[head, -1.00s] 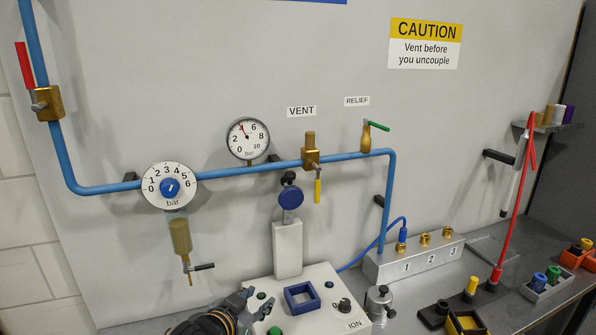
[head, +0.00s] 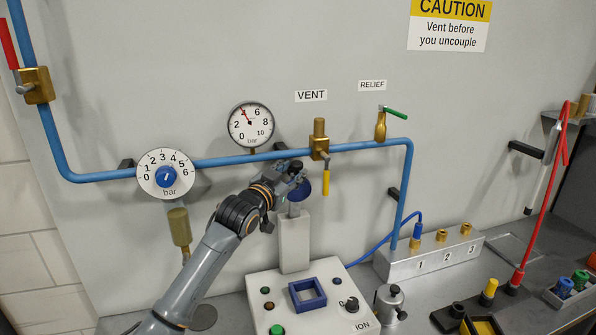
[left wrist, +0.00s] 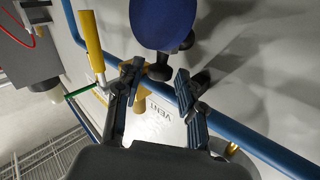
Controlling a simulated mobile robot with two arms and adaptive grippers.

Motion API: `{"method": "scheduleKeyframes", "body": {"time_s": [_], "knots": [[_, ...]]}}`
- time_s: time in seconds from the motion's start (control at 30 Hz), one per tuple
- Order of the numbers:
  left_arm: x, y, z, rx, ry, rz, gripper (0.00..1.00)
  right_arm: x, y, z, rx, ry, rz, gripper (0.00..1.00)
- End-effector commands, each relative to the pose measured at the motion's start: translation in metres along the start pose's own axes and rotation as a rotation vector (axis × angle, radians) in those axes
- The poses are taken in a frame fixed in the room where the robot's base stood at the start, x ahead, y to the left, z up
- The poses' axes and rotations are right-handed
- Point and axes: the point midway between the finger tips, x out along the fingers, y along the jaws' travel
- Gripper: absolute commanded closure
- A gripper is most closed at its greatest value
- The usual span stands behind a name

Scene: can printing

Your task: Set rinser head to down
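The rinser head is a dark blue disc (head: 302,190) on top of a white post (head: 294,243) that rises from the white box marked ION. My left gripper (head: 290,172) is up at the head and covers part of it. In the left wrist view the blue disc (left wrist: 163,22) is at the top, with a black knob (left wrist: 160,71) below it. My left fingers (left wrist: 160,80) are spread, one on each side of the knob. I cannot tell whether they touch it. My right gripper is not in view.
The blue pipe (head: 230,160) runs along the wall just behind the gripper. The vent valve's yellow lever (head: 326,180) hangs close to its right. The white box (head: 335,300) below carries buttons, a dial and a blue square frame (head: 307,294).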

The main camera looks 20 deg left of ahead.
Motion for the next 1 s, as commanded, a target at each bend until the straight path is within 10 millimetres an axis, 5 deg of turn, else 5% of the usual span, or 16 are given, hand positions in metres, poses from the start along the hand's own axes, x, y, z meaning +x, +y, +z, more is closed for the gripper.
{"method": "scheduleKeyframes", "body": {"time_s": [0.23,0.67,0.87,1.0], "knots": [[0.031,0.000,0.001,0.001,0.001,0.000,0.61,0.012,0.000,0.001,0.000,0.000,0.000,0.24],[0.038,0.000,0.000,0.002,0.000,0.000,0.61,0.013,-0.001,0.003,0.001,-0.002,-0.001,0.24],[0.038,0.000,0.000,0.001,0.000,0.000,1.00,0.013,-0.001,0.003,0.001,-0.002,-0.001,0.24],[0.038,0.000,0.000,0.001,0.000,-0.001,1.00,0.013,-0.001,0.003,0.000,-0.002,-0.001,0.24]]}}
